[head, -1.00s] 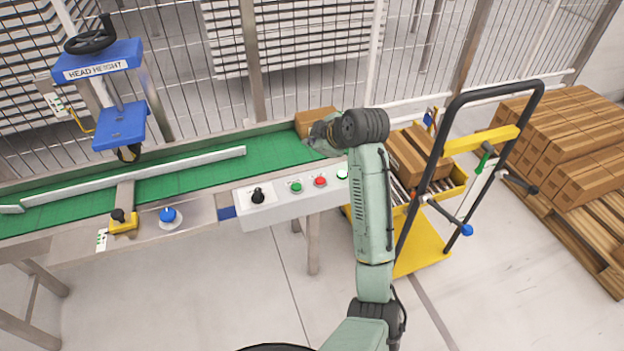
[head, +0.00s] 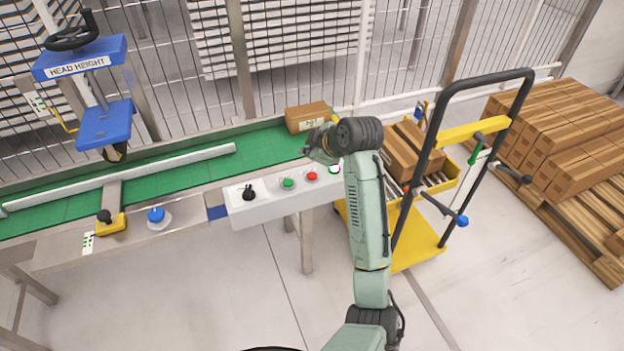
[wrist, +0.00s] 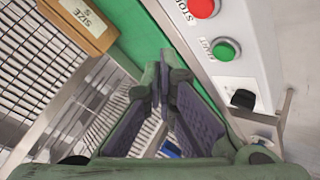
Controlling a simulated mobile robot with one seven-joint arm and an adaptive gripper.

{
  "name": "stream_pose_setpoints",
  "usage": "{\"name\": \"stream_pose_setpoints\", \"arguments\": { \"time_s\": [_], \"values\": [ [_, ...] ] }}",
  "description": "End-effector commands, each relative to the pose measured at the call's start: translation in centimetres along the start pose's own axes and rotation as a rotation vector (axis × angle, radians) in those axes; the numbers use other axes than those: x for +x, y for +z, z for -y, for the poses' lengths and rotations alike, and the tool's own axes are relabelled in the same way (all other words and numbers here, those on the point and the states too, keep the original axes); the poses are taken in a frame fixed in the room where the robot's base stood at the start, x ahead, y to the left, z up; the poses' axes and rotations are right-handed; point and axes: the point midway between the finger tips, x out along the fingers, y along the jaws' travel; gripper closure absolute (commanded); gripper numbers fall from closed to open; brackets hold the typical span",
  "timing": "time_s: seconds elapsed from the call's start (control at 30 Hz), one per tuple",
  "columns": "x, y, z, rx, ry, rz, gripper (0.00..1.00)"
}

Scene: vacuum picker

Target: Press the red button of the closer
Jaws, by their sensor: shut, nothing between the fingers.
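In the head view my wrist hides most of the gripper.
A black knob (head: 248,192) is on the panel's left. A cardboard box (head: 305,117) sits on the green belt (head: 262,147) just behind my wrist. A yellow cart (head: 415,250) stands right of my arm, and a pallet of boxes (head: 560,135) is beyond it.

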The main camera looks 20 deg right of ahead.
Motion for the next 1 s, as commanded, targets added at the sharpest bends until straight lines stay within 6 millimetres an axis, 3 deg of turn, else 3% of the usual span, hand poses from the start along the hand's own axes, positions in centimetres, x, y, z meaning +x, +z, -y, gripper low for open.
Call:
{"name": "stream_pose_setpoints", "arguments": {
  "time_s": [0.3,1.0],
  "values": [
    [3.2,2.3,2.3,0.002,0.0,-0.001,1.0],
    [3.4,2.5,2.4,0.0,0.0,0.0,1.0]
  ]
}}
